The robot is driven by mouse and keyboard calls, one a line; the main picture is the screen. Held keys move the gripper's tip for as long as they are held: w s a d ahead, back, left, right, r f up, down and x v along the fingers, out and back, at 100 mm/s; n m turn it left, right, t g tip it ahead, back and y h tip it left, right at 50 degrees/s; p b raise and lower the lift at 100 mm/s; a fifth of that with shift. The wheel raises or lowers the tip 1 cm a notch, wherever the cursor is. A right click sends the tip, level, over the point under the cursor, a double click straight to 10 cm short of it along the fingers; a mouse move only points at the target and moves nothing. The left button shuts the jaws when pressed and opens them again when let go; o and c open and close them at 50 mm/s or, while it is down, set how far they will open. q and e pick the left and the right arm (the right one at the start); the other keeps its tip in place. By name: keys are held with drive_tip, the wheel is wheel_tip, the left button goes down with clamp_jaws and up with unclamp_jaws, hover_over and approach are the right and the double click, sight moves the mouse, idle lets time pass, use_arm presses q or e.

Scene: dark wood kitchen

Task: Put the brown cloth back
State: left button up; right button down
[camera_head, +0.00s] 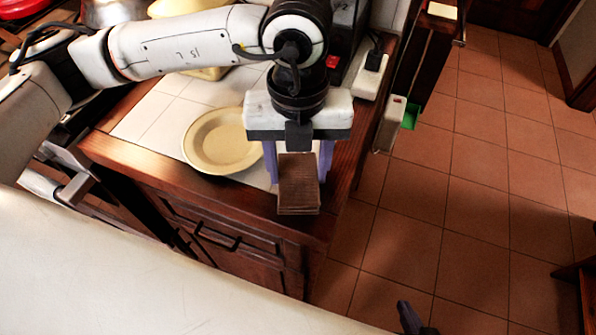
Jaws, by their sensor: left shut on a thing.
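The brown cloth (298,185) looks like a folded, flat-sided bundle with layered edges at its bottom. My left gripper (298,172) points down over the front right corner of the counter, its two purple fingers on either side of the cloth. It is shut on the cloth, which appears to be held above the wooden counter edge; the exact gap cannot be told. A small dark purple piece at the bottom edge seems to be a fingertip of my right gripper (408,318); the rest is out of frame.
A beige plate (222,141) lies on the white-tiled counter (150,108), left of my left gripper. A dark wooden rack (425,55) with a white and green item (408,116) stands at the counter's right side. A white power strip (372,78) lies behind. The tiled floor (470,190) is clear.

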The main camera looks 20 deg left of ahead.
sight(298, 174)
use_arm(q)
drive_tip(key=shift+f, duration=1.1)
drive_tip(key=shift+f, duration=0.2)
drive_tip(key=o, duration=1)
drive_tip(key=shift+r, duration=0.1)
wheel_tip(298, 174, up, 12)
drive_tip(key=shift+r+b, duration=0.15)
drive_tip(key=shift+b, duration=0.3)
